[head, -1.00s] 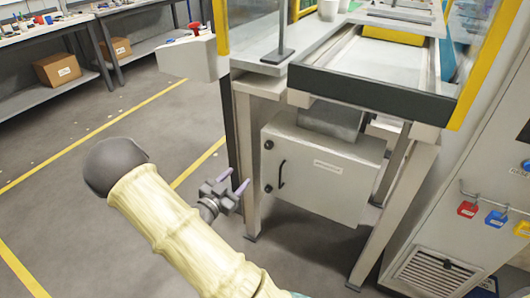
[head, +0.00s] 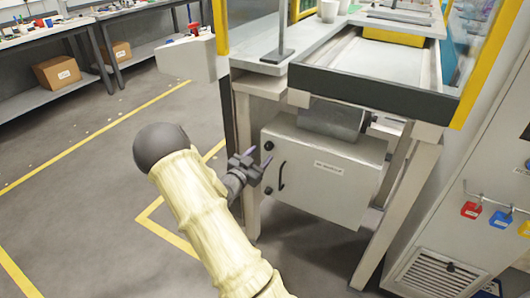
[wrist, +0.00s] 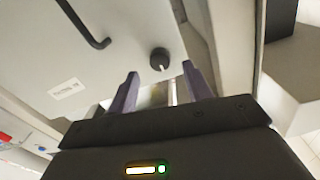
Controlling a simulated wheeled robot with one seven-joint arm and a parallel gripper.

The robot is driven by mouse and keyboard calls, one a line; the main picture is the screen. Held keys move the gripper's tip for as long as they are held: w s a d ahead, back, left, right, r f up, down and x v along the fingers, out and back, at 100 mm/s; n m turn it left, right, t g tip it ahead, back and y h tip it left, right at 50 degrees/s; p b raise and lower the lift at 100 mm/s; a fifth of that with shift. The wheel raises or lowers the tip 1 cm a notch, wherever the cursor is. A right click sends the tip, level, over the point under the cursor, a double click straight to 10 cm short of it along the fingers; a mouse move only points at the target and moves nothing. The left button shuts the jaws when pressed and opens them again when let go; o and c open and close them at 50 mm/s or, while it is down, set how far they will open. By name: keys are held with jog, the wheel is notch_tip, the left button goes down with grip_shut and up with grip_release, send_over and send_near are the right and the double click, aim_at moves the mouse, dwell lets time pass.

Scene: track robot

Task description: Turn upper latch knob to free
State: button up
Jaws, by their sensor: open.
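The grey cabinet (head: 335,185) under the machine bench has a door with a black bar handle (head: 281,176), a black upper latch knob (head: 268,146) and a lower latch knob (head: 268,190) along its left edge. My gripper (head: 259,157) is open and empty, just in front of and slightly below the upper knob in the head view. In the wrist view, a round black knob (wrist: 159,59) with a pale pointer mark shows beyond my gripper (wrist: 162,84), roughly between the spread purple fingers. It appears to be the upper one. No contact with it is visible.
A bench leg (head: 243,165) stands just left of the cabinet, close to my gripper. The bench top (head: 370,92) overhangs the cabinet. A grey cabinet with red and blue padlocks (head: 470,210) stands at the right. The floor at the left is open, with yellow lines.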

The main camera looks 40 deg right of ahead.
aim_at(267, 148)
jog(key=x, duration=0.4)
jog(key=c, duration=1)
